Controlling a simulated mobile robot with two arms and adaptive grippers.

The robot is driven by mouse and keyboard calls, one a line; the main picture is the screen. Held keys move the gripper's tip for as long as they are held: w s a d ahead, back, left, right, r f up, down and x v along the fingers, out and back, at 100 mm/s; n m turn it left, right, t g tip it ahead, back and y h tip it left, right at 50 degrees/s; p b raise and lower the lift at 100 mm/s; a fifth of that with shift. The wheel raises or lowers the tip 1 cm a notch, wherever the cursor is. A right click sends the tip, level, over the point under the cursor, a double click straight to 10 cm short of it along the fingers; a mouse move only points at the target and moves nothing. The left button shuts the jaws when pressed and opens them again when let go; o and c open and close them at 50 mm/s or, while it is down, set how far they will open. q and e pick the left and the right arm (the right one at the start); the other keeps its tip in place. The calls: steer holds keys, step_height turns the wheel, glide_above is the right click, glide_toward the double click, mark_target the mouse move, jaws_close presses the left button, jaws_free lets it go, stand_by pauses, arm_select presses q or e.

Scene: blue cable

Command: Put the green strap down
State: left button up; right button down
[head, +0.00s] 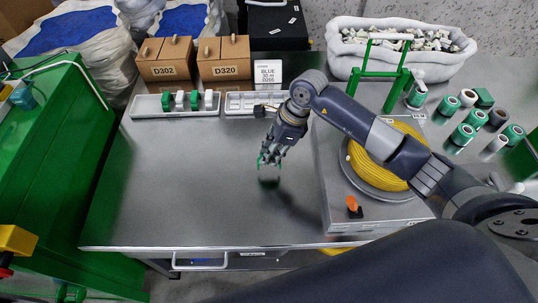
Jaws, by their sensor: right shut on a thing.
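My right gripper (272,160) is over the middle of the metal table (180,195), its fingers pointing down. A dark patch shows on the table just under the strap. I cannot tell whether the strap touches the surface. The fingers hide part of the strap. My left gripper is not in view.
A yellow cable coil (365,165) sits on a grey unit to the right. Two trays (150,112) and cardboard boxes (168,60) stand at the back. The table's left and front are clear.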

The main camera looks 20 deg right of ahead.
steer(key=shift+w+a, duration=0.1)
steer(key=shift+w, duration=0.45)
step_height(320, 180, down, 3)
steer(key=shift+s+r+p, duration=0.1)
steer(key=shift+p, duration=0.4)
steer(key=shift+f, duration=0.35)
steer(key=shift+f, duration=0.2)
steer(key=c, duration=1.5)
jaws_free()
steer(key=shift+o, duration=0.2)
steer(key=shift+r, duration=0.15)
